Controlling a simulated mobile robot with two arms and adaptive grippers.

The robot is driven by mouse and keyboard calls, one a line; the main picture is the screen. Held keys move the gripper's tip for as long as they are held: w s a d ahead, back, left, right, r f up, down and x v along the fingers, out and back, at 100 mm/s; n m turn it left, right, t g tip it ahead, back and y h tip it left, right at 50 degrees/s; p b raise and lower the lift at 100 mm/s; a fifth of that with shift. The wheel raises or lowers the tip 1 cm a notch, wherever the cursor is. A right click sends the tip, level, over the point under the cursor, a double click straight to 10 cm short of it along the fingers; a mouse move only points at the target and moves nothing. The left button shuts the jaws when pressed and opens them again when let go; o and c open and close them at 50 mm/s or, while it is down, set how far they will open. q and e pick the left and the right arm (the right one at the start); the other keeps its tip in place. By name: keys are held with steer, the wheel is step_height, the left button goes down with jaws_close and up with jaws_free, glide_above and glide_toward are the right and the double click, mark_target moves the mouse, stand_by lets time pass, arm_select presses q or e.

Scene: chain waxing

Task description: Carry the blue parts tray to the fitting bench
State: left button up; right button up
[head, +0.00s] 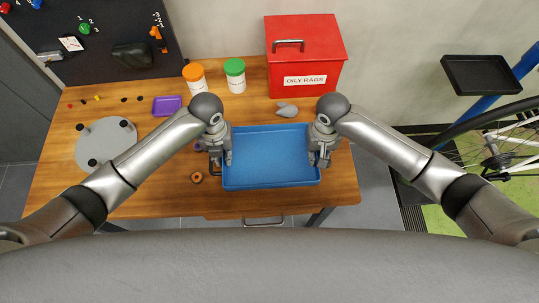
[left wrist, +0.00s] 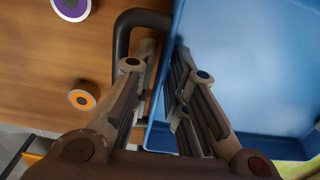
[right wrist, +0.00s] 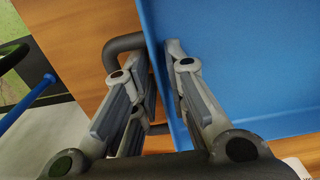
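The blue parts tray (head: 270,158) is near the front of the wooden bench, level and empty in what shows of it. I cannot tell whether it rests on the wood or hangs just above. My left gripper (head: 224,160) is at its left side, with one finger inside the wall and one outside within the dark handle loop (left wrist: 122,38); the fingers look closed on the wall. My right gripper (head: 323,157) is at the right side in the same way, its fingers close about the wall beside the handle (right wrist: 112,48). The fitting bench cannot be identified.
The wooden bench (head: 150,190) also holds a red rag box (head: 305,60), orange-lidded (head: 195,78) and green-lidded (head: 235,75) tubs, a purple tray (head: 167,105), a grey disc (head: 105,143) and an orange ring (head: 197,177). A bicycle wheel (head: 510,150) stands at the right.

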arm_select(q)
jaws_close()
arm_select(e)
jaws_close()
arm_select(q)
steer(key=shift+r, duration=0.15)
arm_select(e)
steer(key=shift+r, duration=0.1)
